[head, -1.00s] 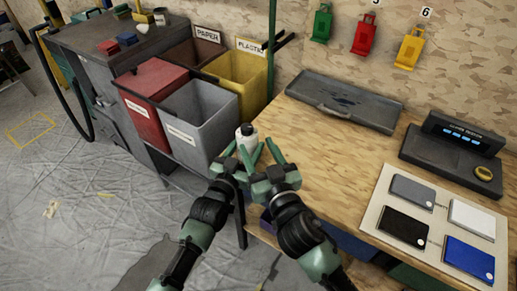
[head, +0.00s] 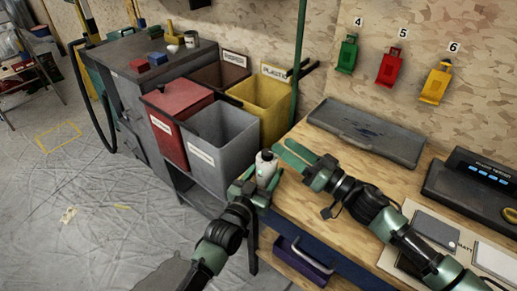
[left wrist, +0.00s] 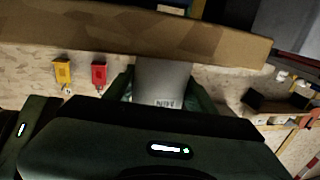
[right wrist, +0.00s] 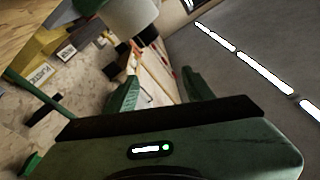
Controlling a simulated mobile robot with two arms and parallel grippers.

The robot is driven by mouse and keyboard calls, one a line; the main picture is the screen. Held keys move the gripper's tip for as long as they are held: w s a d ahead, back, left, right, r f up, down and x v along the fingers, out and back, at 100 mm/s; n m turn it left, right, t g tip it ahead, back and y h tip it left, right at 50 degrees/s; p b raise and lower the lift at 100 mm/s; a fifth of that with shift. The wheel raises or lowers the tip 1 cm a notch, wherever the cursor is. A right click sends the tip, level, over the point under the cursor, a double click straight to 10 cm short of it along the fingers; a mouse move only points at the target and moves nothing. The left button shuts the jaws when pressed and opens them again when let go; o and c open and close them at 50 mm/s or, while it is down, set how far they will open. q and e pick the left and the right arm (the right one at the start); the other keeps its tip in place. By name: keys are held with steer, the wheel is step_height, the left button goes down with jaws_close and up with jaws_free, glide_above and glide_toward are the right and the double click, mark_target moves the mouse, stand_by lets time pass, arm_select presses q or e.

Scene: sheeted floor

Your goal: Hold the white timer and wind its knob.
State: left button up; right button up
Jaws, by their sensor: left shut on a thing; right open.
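The white timer (head: 264,171) is a small upright cylinder with a knob at its top, also in the left wrist view (left wrist: 163,80). My left gripper (head: 257,183) is shut around its lower body and holds it beside the workbench's left edge. My right gripper (head: 292,154) is open and empty, just right of the timer's top, its fingers pointing left. In the right wrist view the timer (right wrist: 130,17) shows at the top, apart from the fingers (right wrist: 158,88). The knob's markings are too small to read.
The wooden workbench (head: 300,205) carries a dark tray (head: 368,131) and a black device (head: 470,186). A grey bin (head: 215,150), a red bin (head: 172,115) and a yellow bin (head: 262,105) stand behind the timer. An open drawer (head: 303,258) is below the bench top.

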mark_target(258, 154)
step_height(258, 154, down, 4)
steer(key=s+d+n+g, duration=0.2)
steer(key=d+n+g, duration=0.15)
steer(key=n, duration=0.35)
steer(key=shift+g, duration=0.25)
steer(key=x, duration=1.2)
steer(key=shift+a+r, duration=0.25)
steer(key=shift+a, duration=0.15)
jaws_close()
